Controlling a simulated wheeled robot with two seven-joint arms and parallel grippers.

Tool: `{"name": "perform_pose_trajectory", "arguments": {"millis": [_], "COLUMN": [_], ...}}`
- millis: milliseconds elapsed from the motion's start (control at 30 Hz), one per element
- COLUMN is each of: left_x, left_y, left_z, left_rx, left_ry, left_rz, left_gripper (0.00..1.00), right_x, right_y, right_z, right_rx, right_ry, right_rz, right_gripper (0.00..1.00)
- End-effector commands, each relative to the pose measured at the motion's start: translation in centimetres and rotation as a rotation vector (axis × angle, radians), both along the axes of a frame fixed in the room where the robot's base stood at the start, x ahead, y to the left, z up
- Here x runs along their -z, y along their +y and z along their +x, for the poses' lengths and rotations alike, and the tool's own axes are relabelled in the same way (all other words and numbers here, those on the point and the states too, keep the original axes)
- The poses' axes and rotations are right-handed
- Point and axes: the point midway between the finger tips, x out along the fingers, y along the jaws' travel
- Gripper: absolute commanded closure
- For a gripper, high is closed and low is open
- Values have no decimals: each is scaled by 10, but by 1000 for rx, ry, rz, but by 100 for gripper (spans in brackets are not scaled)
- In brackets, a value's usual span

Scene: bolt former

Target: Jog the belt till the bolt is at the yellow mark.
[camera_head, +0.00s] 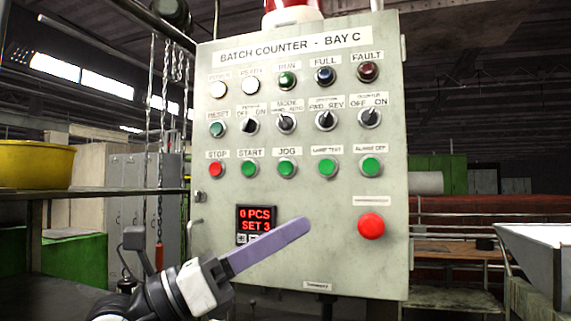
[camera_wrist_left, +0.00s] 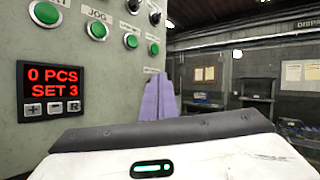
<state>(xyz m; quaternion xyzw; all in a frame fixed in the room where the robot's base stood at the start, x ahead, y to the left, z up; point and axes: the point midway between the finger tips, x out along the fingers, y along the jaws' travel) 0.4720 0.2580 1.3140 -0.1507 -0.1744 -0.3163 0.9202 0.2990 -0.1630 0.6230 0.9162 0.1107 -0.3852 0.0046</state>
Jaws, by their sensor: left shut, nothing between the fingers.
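A grey control panel (camera_head: 330,265) headed "BATCH COUNTER - BAY C" fills the middle of the head view. Its green JOG button (camera_head: 287,168) sits in the lower button row, right of START, and also shows in the left wrist view (camera_wrist_left: 97,30). My left gripper (camera_head: 304,225) is shut and empty, its purple fingers pointing up and right in front of the panel, below the JOG button and apart from it in the picture. The fingers also show in the left wrist view (camera_wrist_left: 158,100). No belt, bolt or yellow mark can be made out. My right gripper is out of view.
The display (camera_head: 256,220) reads 0 PCS, SET 3. Near JOG are the red STOP (camera_head: 217,170) and green START (camera_head: 249,169) buttons. A large red button (camera_head: 371,226) sits lower right. A yellow tub (camera_head: 35,165) stands on a shelf at left.

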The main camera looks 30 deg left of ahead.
Motion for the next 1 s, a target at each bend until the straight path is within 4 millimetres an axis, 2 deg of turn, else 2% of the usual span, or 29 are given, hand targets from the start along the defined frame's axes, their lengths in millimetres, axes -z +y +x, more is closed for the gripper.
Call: {"name": "perform_pose_trajectory", "arguments": {"millis": [33,100,200,300,767,1000], "left_x": [-28,-52,-74,-85,-89,-91], "left_y": [8,20,33,40,43,48], "left_z": [-10,-18,-28,-33,-33,-10], "left_rx": [-95,-208,-314,-369,-387,-386], "left_ry": [-79,-147,-206,-234,-243,-240], "left_rz": [101,190,257,284,293,292], "left_gripper": [100,100,100,100,100,100], "right_x": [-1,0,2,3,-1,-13], "right_y": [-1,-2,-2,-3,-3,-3], "right_z": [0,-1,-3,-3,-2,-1], "right_rx": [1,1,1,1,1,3], "right_ry": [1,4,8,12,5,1], "right_rz": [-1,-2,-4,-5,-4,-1], "right_gripper": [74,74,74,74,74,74]}}
